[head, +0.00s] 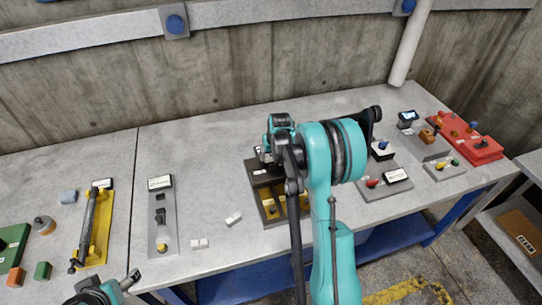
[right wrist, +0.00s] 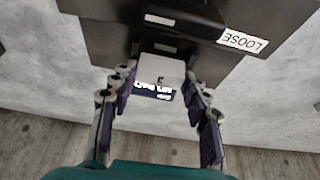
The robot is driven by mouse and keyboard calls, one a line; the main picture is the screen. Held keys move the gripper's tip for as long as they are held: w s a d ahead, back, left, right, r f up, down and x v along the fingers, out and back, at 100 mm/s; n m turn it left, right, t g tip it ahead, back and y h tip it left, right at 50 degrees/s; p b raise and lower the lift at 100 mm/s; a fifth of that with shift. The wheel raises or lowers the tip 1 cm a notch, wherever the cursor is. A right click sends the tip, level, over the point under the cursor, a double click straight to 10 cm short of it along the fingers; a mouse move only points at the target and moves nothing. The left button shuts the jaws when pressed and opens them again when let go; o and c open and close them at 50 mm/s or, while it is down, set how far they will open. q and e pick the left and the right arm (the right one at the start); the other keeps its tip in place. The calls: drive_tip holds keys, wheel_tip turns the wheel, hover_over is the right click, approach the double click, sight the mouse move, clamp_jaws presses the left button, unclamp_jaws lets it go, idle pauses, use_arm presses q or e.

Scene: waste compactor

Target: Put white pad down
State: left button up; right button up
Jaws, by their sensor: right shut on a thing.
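In the right wrist view, a small white pad (right wrist: 172,68) with a dark printed face is between the fingers of my right gripper (right wrist: 158,78). The gripper is shut on it, over or at a dark fixture (right wrist: 105,42) with a "LOOSE" label. I cannot tell whether the pad touches the fixture. In the head view, my right gripper (head: 268,155) is at the back end of the black tray (head: 252,172), with the pad hidden by my arm. Two more white pads (head: 233,219) (head: 199,243) lie on the table. My left gripper (head: 112,290) is partly cut off at the bottom left.
The tray's front part has yellow compartments (head: 271,208). A grey panel (head: 163,225) and a yellow fixture (head: 92,240) stand to the left. Grey control panels (head: 384,187) and a red box (head: 472,140) are at right. The table's back middle is clear.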

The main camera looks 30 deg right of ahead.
drive_tip(key=shift+r, duration=0.1)
drive_tip(key=shift+f+b, duration=0.4)
drive_tip(key=shift+f, duration=0.05)
drive_tip(key=shift+s+f, duration=0.1)
drive_tip(key=shift+s, duration=0.05)
drive_tip(key=o, duration=1.1)
drive_tip(key=shift+f, duration=0.1)
drive_tip(key=shift+o, duration=0.2)
